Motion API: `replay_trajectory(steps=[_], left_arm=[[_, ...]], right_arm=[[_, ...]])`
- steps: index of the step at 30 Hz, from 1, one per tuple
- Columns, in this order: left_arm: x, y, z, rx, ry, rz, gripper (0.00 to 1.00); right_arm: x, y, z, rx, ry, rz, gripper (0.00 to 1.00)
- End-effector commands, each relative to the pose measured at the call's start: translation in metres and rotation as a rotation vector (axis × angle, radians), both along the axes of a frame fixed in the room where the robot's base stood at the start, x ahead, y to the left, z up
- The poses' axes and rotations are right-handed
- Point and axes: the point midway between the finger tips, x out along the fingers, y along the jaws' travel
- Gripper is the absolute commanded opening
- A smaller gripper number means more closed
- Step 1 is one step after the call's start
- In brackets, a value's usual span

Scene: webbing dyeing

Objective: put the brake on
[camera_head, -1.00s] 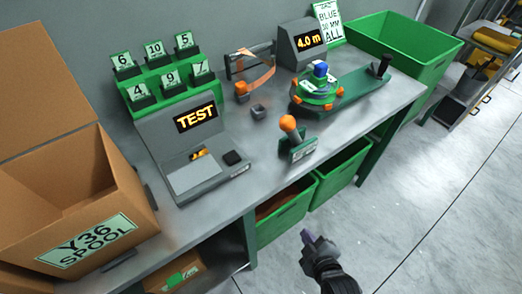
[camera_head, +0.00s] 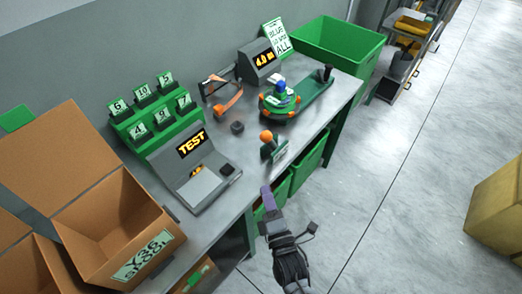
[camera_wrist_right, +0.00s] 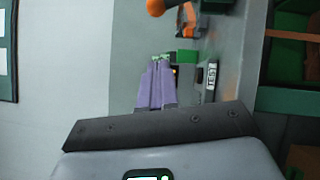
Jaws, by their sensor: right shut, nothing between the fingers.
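A lever with an orange ball knob (camera_head: 266,136) stands on a green bracket (camera_head: 276,151) at the bench's front edge. An orange ball, apparently this knob, shows at the top of the right wrist view (camera_wrist_right: 163,6), cut by the edge. My right gripper (camera_head: 267,190) has purple fingers and is shut and empty. It is below the lever in the head view, apart from it. The fingers also show in the right wrist view (camera_wrist_right: 157,84). A green winder (camera_head: 283,100) with orange knobs and a blue top sits farther back. My left gripper is out of view.
The grey bench (camera_head: 232,143) carries a TEST console (camera_head: 193,172), a green rack of number cards (camera_head: 160,121), a small dark block (camera_head: 237,127) and a 4.0 m display (camera_head: 262,61). Cardboard boxes (camera_head: 115,225) stand at left. Open floor lies right.

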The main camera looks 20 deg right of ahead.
Motion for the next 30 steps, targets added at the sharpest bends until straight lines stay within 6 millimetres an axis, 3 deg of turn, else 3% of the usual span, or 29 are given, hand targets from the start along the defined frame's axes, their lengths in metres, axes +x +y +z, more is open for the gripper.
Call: replay_trajectory(steps=[14, 20, 30], left_arm=[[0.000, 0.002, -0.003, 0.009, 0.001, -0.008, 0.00], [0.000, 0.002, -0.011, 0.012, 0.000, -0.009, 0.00], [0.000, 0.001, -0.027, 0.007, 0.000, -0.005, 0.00]], right_arm=[[0.007, 0.000, 0.000, 0.000, -0.002, 0.000, 0.00], [0.032, -0.004, 0.003, 0.001, -0.004, -0.001, 0.00], [0.093, -0.010, 0.011, 0.002, -0.003, 0.000, 0.00]])
